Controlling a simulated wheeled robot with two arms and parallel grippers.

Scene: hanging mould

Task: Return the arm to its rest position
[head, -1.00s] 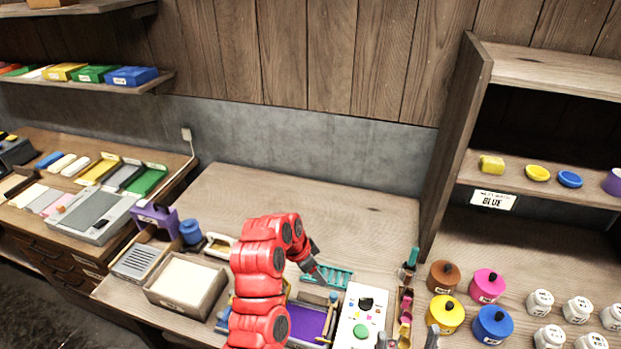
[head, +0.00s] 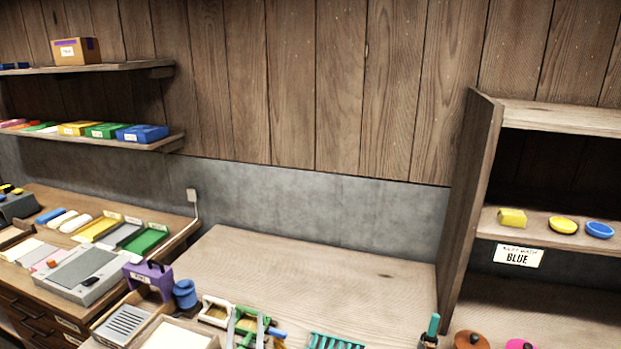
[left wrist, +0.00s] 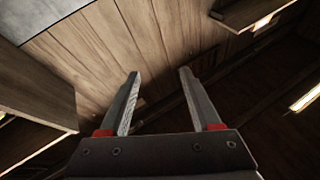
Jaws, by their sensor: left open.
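My left gripper (left wrist: 160,73) shows in the left wrist view. Its two grey fingers are spread well apart with nothing between them. Behind them is the wooden plank wall (left wrist: 150,35), with shelf edges to the sides, and no object touches the fingers. In the head view neither of my arms nor grippers shows. My right gripper is in neither view.
The wooden worktop (head: 310,275) is bare in its middle. Along its front are a purple holder (head: 150,278), a blue cup (head: 185,294), a green frame (head: 246,325) and a teal rack (head: 333,341). A shelf unit (head: 470,200) stands right; wall shelves (head: 110,143) hang left.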

